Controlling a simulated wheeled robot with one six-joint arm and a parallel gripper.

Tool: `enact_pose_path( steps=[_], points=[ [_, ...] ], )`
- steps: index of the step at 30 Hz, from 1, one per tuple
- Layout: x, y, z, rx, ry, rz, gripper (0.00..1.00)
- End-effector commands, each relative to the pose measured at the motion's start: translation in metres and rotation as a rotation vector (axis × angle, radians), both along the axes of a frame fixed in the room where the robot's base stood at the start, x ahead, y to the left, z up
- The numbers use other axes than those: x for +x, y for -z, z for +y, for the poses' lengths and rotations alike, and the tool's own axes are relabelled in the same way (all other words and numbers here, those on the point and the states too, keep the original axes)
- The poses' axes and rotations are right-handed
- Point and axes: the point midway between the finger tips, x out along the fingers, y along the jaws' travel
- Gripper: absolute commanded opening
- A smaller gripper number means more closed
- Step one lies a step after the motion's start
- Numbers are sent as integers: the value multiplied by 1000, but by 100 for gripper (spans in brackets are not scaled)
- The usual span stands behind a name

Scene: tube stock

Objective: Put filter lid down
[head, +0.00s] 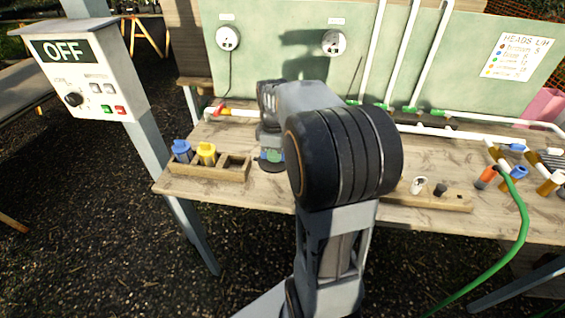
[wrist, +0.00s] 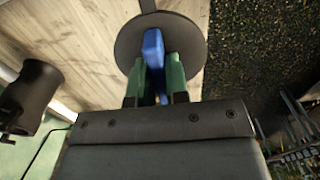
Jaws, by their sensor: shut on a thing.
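The filter lid is a dark round disc (wrist: 190,42) with an upright blue grip (wrist: 153,48). My gripper (wrist: 154,72) has its green fingers shut on that blue grip. In the head view the lid (head: 272,168) shows as a dark disc near the front edge of the wooden table, just right of a small wooden rack. My gripper (head: 271,155) is right above it there, partly hidden by my arm. In the wrist view the disc overlaps the table edge, with gravel beyond. I cannot tell whether the lid touches the table.
The wooden rack (head: 207,172) holds a blue and a yellow fitting. A dark cylindrical thing (wrist: 30,95) is at the left in the wrist view. White pipes (head: 450,131) and a green hose (head: 523,225) are at the right. A control box (head: 88,70) reading OFF stands left.

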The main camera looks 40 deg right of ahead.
Motion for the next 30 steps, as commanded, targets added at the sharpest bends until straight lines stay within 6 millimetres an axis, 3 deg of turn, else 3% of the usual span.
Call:
enact_pose_path(
  steps=[3, 9, 17, 24, 30],
  points=[
    [10, 21, -17, 2, 1, 4, 0],
    [20, 44, -32, 1, -2, 1, 0],
    [26, 57, -41, 0, -4, 0, 0],
    [28, 86, -44, 1, -5, 1, 0],
    [28, 91, -43, -1, -5, -2, 0]
  ],
)
